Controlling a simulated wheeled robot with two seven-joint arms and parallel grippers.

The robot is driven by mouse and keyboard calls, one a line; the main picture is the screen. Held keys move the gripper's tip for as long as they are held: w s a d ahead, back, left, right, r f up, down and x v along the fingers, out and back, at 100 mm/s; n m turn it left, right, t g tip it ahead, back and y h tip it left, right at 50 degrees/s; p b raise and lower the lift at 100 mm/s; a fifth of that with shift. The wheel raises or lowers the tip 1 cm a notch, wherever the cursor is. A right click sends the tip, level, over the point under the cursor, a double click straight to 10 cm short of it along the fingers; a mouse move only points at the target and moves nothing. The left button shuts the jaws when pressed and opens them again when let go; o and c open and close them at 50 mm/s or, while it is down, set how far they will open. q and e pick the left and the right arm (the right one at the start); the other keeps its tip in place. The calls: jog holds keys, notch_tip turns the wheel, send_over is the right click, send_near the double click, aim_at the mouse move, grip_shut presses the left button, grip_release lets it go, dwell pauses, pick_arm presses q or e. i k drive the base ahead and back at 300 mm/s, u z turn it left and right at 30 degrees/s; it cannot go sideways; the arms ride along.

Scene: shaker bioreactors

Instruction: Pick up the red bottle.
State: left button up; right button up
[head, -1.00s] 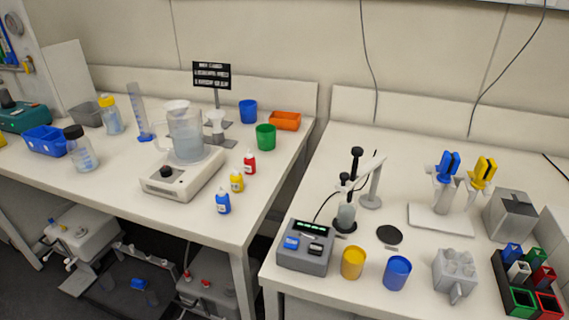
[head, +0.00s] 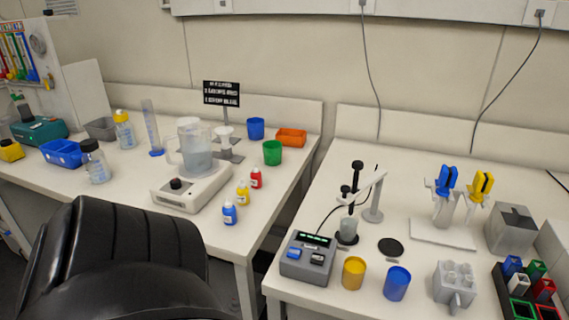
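The red bottle (head: 256,178) is small with a white cap. It stands upright on the left bench, to the right of the stirrer plate. A yellow bottle (head: 243,194) and a blue bottle (head: 229,213) stand in a row in front of it. No gripper fingers show in this view.
A stirrer plate (head: 190,188) carries a clear beaker (head: 196,150). A green cup (head: 272,153), a blue cup (head: 256,128) and an orange tray (head: 291,137) stand behind the red bottle. A gap separates the left bench from the right bench (head: 330,190).

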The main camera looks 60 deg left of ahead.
aim_at(255, 175)
jog(key=z, duration=0.15)
jog(key=k, duration=0.55)
jog(key=u, duration=0.9)
